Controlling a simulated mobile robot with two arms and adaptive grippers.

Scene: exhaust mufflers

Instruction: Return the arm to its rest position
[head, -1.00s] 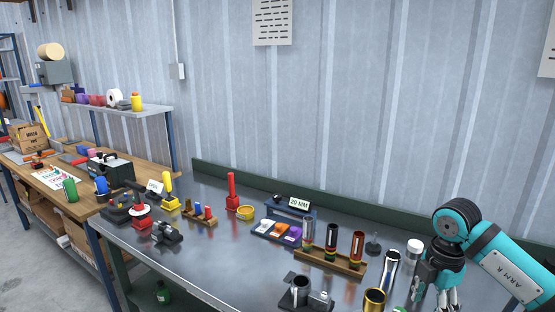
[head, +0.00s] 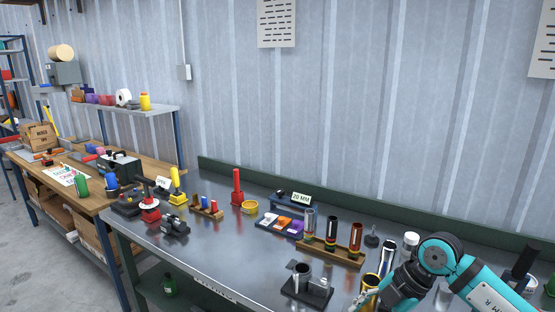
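My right arm (head: 437,254), teal and black and marked "ARM R", comes in from the lower right over the metal bench. My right gripper (head: 364,299) is at the bottom edge of the head view, beside the gold-rimmed metal tube (head: 371,285) and right of the black fixture (head: 305,288). Its fingers are small and partly cut off, so I cannot tell whether they are open or shut. My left gripper is not in view.
A wooden rack (head: 330,254) with several upright tubes stands behind the fixture. A white-capped cylinder (head: 410,241) is close to my arm. A blue stand with a "20 MM" sign (head: 302,198) is farther back. The bench's left front (head: 225,260) is clear.

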